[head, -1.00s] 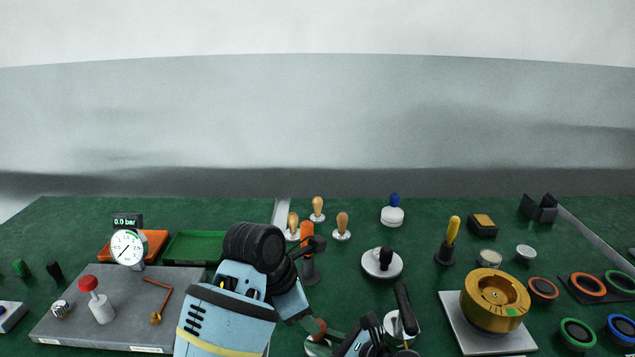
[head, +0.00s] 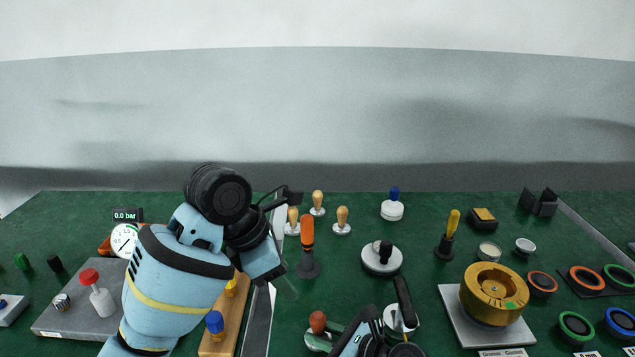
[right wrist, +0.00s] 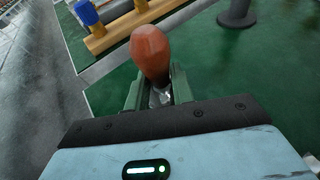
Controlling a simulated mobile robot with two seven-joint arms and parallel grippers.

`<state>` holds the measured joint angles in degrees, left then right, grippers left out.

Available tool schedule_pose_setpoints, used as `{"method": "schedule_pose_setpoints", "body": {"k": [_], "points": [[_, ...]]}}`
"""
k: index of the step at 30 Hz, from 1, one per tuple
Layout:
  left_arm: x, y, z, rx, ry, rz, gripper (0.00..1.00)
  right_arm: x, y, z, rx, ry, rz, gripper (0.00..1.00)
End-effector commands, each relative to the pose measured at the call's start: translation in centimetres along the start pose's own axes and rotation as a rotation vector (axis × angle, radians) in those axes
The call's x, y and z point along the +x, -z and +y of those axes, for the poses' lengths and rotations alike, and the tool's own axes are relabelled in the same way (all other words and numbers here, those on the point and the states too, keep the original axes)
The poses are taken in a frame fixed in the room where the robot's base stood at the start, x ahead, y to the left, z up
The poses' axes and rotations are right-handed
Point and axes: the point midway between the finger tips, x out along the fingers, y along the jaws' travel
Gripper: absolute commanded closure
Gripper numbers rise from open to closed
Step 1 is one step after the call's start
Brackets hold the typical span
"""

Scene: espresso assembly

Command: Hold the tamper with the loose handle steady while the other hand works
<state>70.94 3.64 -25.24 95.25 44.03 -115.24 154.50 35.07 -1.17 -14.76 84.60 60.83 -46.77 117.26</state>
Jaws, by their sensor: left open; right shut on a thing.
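The tamper has a reddish-brown rounded handle (head: 317,322) and stands near the front middle of the green mat in the head view. The handle also shows in the right wrist view (right wrist: 151,50), upright between the green fingers, with a bit of shiny metal below it. My right gripper (head: 325,336) is shut on the tamper just below the handle; its fingers show in the right wrist view (right wrist: 157,90). The tamper's base is mostly hidden. My left gripper (head: 289,288) is open and empty, above and left of the tamper, apart from it. Its fingers are faint.
A wooden rack (head: 214,346) with blue and yellow handles stands left of the tamper. An orange-handled tool (head: 307,234) stands behind it. A black-handled tool (head: 403,298) is close right, and a brass-coloured round part (head: 494,295) sits farther right.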

Motion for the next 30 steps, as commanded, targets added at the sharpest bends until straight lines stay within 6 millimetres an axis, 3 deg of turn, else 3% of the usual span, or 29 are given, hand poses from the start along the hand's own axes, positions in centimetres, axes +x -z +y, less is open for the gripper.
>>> {"method": "schedule_pose_setpoints", "body": {"k": [1,6,14,15,21,30], "points": [[-0.5,0.1,0.1,-0.001,-0.003,0.002,0.50,0.0,1.1,0.2,0.006,-0.005,0.021,0.89],[-1.7,0.1,0.0,-0.001,0.000,0.001,0.50,0.0,1.1,0.2,0.006,-0.005,0.021,0.89],[-2.0,0.1,0.0,-0.001,0.002,0.000,0.50,0.0,1.1,0.2,0.006,-0.005,0.021,0.89],[-2.0,0.1,0.0,-0.001,0.002,0.000,0.50,0.0,1.1,0.2,0.006,-0.005,0.021,0.75],[-2.0,0.1,0.0,-0.001,0.002,0.000,0.50,0.0,1.1,0.3,0.006,-0.007,0.021,0.51],[-2.0,0.1,0.0,-0.001,0.002,0.000,0.50,0.1,1.1,0.4,0.005,-0.010,0.020,0.51]]}}
